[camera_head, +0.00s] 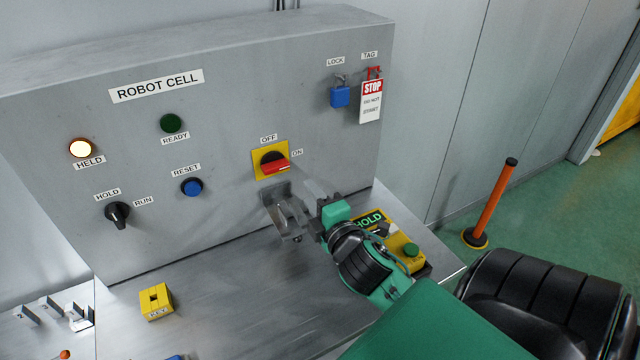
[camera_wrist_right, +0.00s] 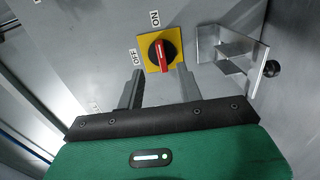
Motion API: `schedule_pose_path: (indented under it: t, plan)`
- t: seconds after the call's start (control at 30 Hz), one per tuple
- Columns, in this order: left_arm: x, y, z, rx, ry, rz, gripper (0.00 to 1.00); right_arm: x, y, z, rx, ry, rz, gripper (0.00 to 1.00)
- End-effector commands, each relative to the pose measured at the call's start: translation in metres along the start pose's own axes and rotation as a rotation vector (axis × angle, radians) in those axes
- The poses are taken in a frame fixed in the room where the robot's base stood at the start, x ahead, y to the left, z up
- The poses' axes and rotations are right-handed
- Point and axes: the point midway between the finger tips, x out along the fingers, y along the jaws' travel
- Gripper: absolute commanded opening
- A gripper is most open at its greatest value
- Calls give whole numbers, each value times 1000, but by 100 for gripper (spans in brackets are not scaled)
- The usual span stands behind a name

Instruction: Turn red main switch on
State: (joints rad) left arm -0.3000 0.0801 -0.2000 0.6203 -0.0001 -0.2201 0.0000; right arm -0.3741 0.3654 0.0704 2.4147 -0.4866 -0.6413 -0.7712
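The red main switch (camera_head: 275,166) is a red handle on a black knob over a yellow plate on the grey panel. Its handle lies sideways, with its end toward the ON label (camera_head: 297,153); the OFF label (camera_head: 268,139) is above it. In the right wrist view the red handle (camera_wrist_right: 166,58) stands in line with ON and the gap between my fingers. My right gripper (camera_head: 311,207) is in front of the panel, just below and right of the switch. In the wrist view its fingers (camera_wrist_right: 160,72) are apart and empty, near the switch. My left gripper is out of view.
A metal bracket (camera_head: 283,208) juts from the panel just below the switch, close to my right gripper. A blue padlock (camera_head: 340,96) and a STOP tag (camera_head: 371,101) hang at upper right. A yellow box with a green button (camera_head: 410,250) stands beside my right arm.

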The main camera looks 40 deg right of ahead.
Motion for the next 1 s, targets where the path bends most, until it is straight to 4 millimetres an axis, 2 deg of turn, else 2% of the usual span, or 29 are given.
schedule_pose_path:
  t: [0.1,0.3,1.0]
  plan:
    - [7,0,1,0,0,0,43,-16,-2,0,0,0,0,36]
    - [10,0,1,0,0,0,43,-28,0,0,-1,-1,0,36]
    - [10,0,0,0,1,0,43,-30,0,0,-1,0,1,36]
